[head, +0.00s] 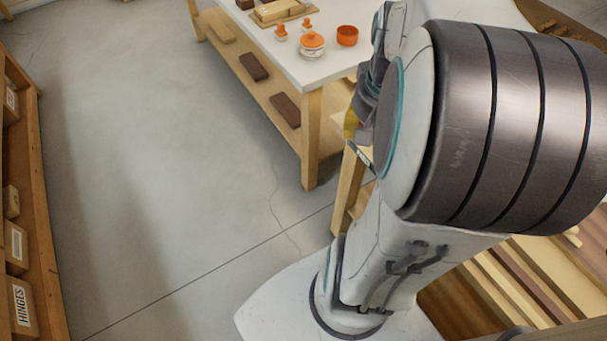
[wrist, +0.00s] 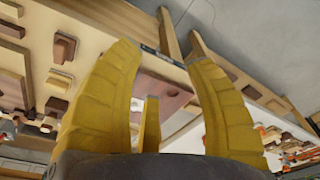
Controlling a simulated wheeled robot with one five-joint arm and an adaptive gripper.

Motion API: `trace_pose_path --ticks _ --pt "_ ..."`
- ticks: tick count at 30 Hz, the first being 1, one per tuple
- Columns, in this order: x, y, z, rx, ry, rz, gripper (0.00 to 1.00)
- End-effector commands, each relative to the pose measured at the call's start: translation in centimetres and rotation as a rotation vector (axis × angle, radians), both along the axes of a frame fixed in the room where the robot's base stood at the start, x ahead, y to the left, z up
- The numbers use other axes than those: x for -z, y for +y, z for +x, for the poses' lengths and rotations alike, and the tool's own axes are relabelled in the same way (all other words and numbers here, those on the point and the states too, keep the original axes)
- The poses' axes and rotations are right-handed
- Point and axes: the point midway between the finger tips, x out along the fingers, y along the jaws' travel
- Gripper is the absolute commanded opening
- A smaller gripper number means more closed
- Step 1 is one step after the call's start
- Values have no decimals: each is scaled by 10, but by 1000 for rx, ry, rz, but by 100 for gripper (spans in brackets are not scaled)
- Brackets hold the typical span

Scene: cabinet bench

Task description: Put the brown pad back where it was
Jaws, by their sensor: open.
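Two dark brown pads lie flat on the lower shelf of the white-topped table in the head view, one farther back (head: 254,66) and one nearer (head: 286,110). I cannot tell which pad the task means. My gripper is mostly hidden behind my arm in the head view; one yellow finger shows beside the table's near corner. In the wrist view my gripper (wrist: 165,62) has its yellow fingers spread wide, with nothing held between them. A reddish-brown flat piece (wrist: 165,88) shows beyond the fingers, on or near a pale surface; I cannot tell whether it is a pad.
The white tabletop (head: 295,62) holds an orange bowl (head: 347,36), an orange-lidded jar (head: 312,45) and small orange-topped pieces. A shelf unit (head: 38,215) with labelled boxes stands at the left. The grey floor (head: 150,150) between is clear. Several small wooden blocks show in the wrist view.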

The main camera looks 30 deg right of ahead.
Motion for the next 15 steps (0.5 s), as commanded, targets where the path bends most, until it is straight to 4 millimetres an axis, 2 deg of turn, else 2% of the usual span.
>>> trace_pose_path --ticks 1,6,9,15 --pt "-3 22 6 -92 -14 -12 49" --pt "-7 82 9 -350 -53 -38 49" --pt "-7 110 5 -481 -76 -47 49" --pt "-6 146 -7 -665 -109 -57 49"
